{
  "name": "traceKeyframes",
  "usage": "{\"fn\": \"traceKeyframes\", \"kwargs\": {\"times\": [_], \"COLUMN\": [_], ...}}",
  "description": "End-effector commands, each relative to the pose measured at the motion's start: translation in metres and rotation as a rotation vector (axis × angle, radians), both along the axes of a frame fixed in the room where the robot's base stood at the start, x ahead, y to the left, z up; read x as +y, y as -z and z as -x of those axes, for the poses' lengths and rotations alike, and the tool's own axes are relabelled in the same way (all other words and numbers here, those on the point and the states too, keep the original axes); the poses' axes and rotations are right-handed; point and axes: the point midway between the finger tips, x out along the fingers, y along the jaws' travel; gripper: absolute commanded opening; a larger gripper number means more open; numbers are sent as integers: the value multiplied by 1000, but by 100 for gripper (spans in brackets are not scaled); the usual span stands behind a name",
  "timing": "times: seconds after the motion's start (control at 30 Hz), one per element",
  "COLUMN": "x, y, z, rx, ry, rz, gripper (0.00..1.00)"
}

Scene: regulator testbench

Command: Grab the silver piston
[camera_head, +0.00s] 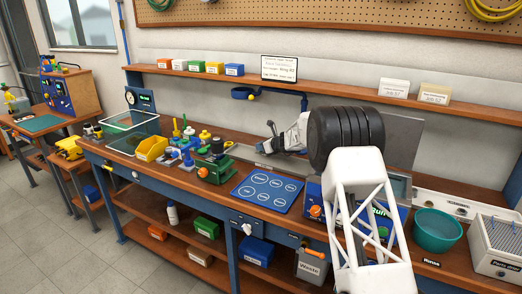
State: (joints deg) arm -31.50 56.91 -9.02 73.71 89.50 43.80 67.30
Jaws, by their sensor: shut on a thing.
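My gripper (268,143) is above the back of the bench, just behind the blue mat. It is seen from the side, with my white arm reaching in from the right. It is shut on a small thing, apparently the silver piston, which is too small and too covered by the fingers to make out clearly. No other silver piston can be picked out with certainty among the small parts on the bench.
The blue mat (268,190) with labelled circles looks empty. A green fixture (215,171), a yellow bin (151,148) and several small colored parts stand to its left. A teal bowl (437,230) and a grey basket (496,250) are at the right. A shelf (330,86) runs behind.

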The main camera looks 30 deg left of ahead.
Motion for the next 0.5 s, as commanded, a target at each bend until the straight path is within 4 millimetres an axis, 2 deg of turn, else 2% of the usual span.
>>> {"fn": "traceKeyframes", "kwargs": {"times": [0.13,0.5], "x": [0,-20], "y": [-17,-20], "z": [0,27], "rx": [-2,1], "ry": [0,0], "rz": [-1,0], "gripper": [0,0]}}
